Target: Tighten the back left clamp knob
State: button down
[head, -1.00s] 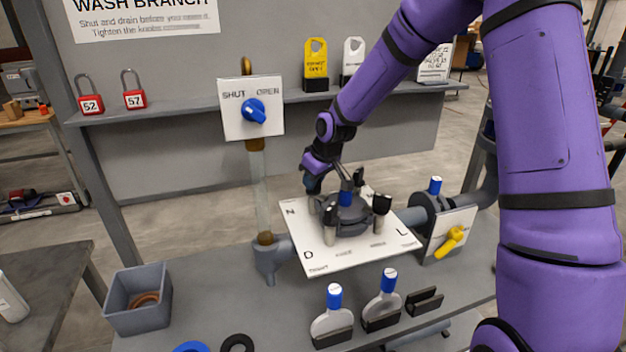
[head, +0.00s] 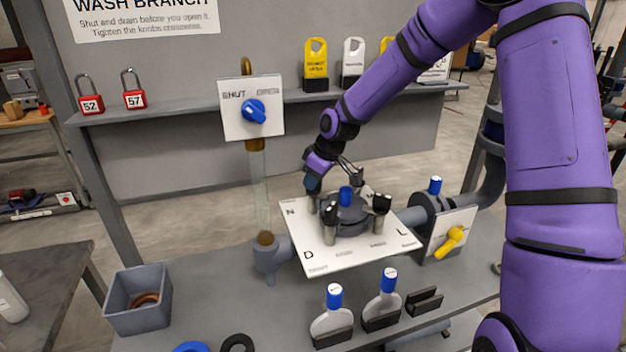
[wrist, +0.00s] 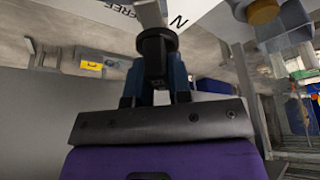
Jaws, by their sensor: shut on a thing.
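The filter housing (head: 352,222) is a dark round body with a blue-topped fitting (head: 345,196) at its centre, set in a white plate (head: 320,261). Black clamp knobs stand around it: a front left one (head: 330,213) and a front right one (head: 381,204) are plain to see. My gripper (head: 312,187) is at the housing's back left. In the wrist view, my blue fingers are shut on a black knob (wrist: 157,42) with a grey stem, the back left clamp knob. In the head view, my gripper largely hides this knob.
A blue valve handle (head: 253,111) on a SHUT/OPEN plate is behind, to the left. A yellow handle (head: 454,236) is to the right. Two blue-capped paddles (head: 333,310) stand in front. A grey bin (head: 138,300) is at the left. Padlocks and tags line the shelf.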

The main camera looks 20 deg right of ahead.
aim_at(327, 196)
jog(key=c, duration=1)
grip_release()
jog(key=shift+c, duration=0.2)
jog(key=v, duration=1)
jog(key=shift+r, duration=0.4)
jog(key=shift+s, duration=0.1)
jog(key=s+d+r+m+h, duration=0.1)
jog(key=s+r+m, duration=0.2)
jog(key=s, duration=0.8)
jog(key=s+d+r+m+t+h, duration=0.1)
jog(key=s+r+m, duration=0.2)
jog(key=s, duration=0.9)
jog(key=s+d+r+m+t+h, duration=0.1)
jog(key=s+d+r+m, duration=0.1)
jog(key=s+r, duration=0.5)
jog(key=s+m, duration=0.1)
jog(key=s, duration=0.3)
jog(key=shift+s, duration=0.4)
